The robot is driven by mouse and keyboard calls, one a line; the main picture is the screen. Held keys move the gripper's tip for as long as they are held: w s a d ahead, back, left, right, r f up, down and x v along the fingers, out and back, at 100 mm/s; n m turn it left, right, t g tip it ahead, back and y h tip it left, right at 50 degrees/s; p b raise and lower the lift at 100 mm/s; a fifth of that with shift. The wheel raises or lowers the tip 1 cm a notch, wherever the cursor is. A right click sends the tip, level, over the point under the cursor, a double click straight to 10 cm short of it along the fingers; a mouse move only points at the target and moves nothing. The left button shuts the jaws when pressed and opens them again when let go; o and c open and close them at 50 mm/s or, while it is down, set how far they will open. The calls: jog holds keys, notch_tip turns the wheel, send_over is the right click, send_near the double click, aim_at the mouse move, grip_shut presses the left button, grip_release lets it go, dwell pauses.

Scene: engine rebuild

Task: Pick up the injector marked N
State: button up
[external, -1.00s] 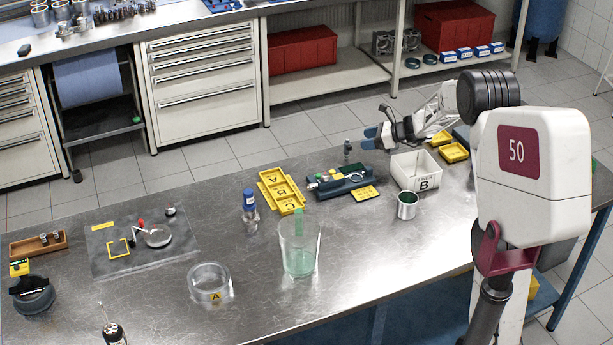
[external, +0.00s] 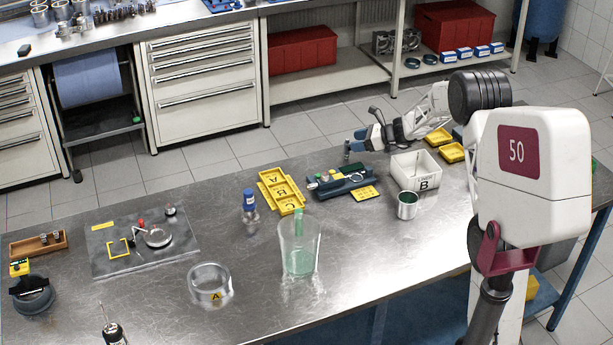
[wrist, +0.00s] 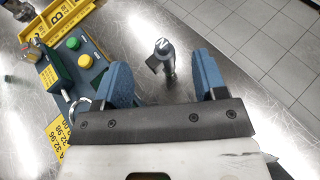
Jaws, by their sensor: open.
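The injector marked N (wrist: 165,57) stands upright on the metal bench, its dark top showing a pale N in the wrist view. In the external view the injector (external: 347,149) is a small dark post near the far edge of the bench. My gripper (wrist: 164,77) is open, with blue fingers on either side of the view and the injector between and just ahead of them. In the external view my gripper (external: 359,139) is beside the top of the injector. Nothing is held.
A dark blue tool holder (external: 340,180) with green and yellow buttons lies close to the left finger. A white bin marked B (external: 414,180), a metal cup (external: 407,205) and yellow trays (external: 281,190) are nearby. Bare floor shows beyond the bench edge.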

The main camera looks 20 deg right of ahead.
aim_at(349, 142)
jog(key=shift+x, duration=2.05)
jog(key=shift+c, duration=0.3)
jog(key=shift+r, duration=0.1)
jog(key=c, duration=0.9)
jog(key=shift+r, duration=0.15)
notch_tip(349, 142, up, 10)
jog(key=shift+f, duration=0.15)
